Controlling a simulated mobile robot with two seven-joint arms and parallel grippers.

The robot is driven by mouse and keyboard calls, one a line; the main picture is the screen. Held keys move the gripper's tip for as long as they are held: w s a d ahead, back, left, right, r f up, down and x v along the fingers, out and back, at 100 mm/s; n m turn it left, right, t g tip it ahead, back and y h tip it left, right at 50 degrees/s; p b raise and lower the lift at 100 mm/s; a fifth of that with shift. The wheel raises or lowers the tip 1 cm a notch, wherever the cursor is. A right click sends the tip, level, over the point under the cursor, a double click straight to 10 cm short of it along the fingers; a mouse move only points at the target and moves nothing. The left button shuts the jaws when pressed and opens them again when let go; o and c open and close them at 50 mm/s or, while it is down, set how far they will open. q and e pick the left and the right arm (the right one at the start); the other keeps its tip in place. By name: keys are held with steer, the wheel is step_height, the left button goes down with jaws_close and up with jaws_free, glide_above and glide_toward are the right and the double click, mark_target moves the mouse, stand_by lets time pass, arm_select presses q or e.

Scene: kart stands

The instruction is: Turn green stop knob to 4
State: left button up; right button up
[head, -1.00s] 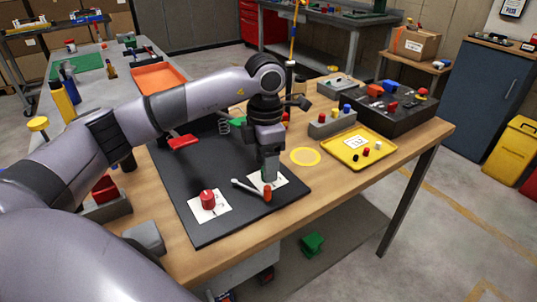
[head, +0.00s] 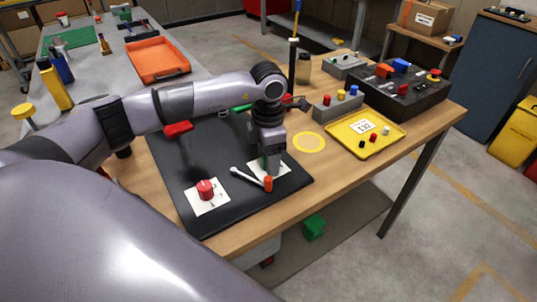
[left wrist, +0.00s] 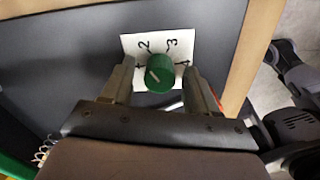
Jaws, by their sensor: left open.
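The green stop knob (left wrist: 160,73) sits on a white card (left wrist: 130,45) marked 2 and 3, with marks at the sides partly covered. Its pale pointer line slants to the upper left, toward the 1–2 side. My left gripper (left wrist: 162,84) is open, with one finger on each side of the knob; I cannot tell whether they touch it. In the head view my left gripper (head: 271,164) points down over the card (head: 284,172) and largely hides the knob. My right gripper is not in view.
A yellow tray (head: 385,145), a grey button box (head: 337,109) and a black control box (head: 415,103) stand to the right.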

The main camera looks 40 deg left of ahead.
arm_select(q)
steer(key=shift+f, duration=0.15)
steer(key=c, duration=1)
steer(key=shift+c, duration=0.2)
